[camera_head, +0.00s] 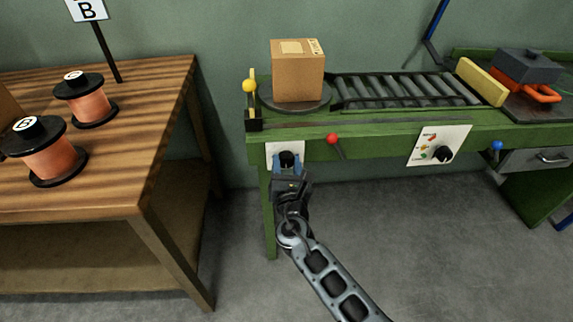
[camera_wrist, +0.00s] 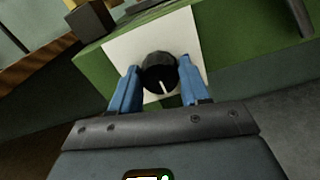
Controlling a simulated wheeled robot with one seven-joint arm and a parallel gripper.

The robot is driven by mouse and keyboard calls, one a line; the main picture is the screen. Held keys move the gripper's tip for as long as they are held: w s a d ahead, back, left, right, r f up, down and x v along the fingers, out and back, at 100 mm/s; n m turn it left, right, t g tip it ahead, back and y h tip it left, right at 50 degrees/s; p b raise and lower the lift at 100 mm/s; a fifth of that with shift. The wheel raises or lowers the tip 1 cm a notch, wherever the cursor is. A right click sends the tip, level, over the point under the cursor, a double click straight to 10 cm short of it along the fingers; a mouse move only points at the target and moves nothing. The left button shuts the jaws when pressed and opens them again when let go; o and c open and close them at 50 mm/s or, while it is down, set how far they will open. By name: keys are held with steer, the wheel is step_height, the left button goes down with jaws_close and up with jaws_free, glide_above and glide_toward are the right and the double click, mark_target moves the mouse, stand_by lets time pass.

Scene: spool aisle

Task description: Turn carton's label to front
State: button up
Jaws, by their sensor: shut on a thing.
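The carton (camera_head: 298,75) is a brown box standing upright on a dark round turntable (camera_head: 290,101) at the left end of the green bench. A pale label patch shows on its top, and small marks show near the top of its right side. Its front face looks plain. My gripper (camera_head: 288,165) is at a white panel (camera_head: 272,152) on the bench front, below the turntable. Its blue fingers are shut on a black knob (camera_wrist: 160,73). In the wrist view the knob's white pointer line points down and slightly right.
A roller conveyor (camera_head: 408,90) runs right from the turntable to a yellow block (camera_head: 481,82). A red-knobbed lever (camera_head: 332,138) and a second control panel (camera_head: 438,146) are on the bench front. A wooden table (camera_head: 130,90) with copper spools (camera_head: 88,103) stands left. Grey floor is clear.

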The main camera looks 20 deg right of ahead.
steer(key=shift+f+b, duration=0.15)
steer(key=shift+b, duration=0.15)
steer(key=m+b, duration=0.3)
steer(key=m, duration=0.1)
steer(key=shift+f, duration=0.1)
steer(key=m+b, duration=0.4)
steer(key=shift+m, duration=0.4)
steer(key=m+b, duration=0.7)
steer(key=m, duration=0.1)
steer(key=shift+m, duration=0.3)
steer(key=shift+d, duration=0.1)
steer(key=o, duration=1.1)
steer(key=shift+c, duration=0.2)
